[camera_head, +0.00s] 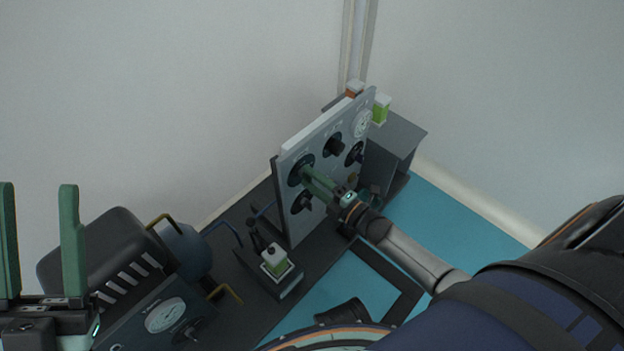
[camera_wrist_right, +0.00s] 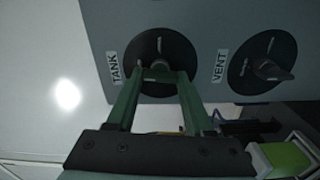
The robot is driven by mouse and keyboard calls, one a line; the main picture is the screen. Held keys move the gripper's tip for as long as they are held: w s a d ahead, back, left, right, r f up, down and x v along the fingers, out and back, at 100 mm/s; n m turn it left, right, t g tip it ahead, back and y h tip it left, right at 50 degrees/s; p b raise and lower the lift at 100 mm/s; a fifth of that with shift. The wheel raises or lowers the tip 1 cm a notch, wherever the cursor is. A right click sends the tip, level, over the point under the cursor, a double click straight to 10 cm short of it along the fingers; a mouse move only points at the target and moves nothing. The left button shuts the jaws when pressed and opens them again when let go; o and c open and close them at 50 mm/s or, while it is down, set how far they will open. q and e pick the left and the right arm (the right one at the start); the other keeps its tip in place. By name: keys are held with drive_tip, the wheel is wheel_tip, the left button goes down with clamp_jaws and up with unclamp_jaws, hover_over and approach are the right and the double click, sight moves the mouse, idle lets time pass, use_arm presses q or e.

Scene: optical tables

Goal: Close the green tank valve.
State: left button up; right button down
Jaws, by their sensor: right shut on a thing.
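The tank valve is a dark round dial with a knob (camera_wrist_right: 160,50), beside a "TANK" label on the grey panel (camera_head: 297,222). In the head view the tank valve (camera_head: 295,172) is at the panel's upper left. My right gripper (camera_head: 306,175) reaches it, its green fingers closed around the knob. In the right wrist view my right gripper (camera_wrist_right: 160,80) has its fingertips on either side of the knob, which they partly hide. My left gripper (camera_head: 38,195) is at the left edge of the head view, its green fingers wide apart with nothing between them.
The vent valve (camera_wrist_right: 264,65) is beside the tank valve. Other black knobs (camera_head: 334,146) and a gauge (camera_head: 362,124) are on the panel. A dark machine with a gauge (camera_head: 165,315) stands at lower left. The wall is close behind.

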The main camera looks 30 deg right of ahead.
drive_tip(key=shift+n, duration=0.6)
drive_tip(key=shift+c, duration=1.4)
unclamp_jaws()
drive_tip(key=p+v, duration=0.3)
drive_tip(key=v, duration=0.9)
drive_tip(key=shift+s, duration=0.25)
drive_tip(key=shift+d, duration=0.1)
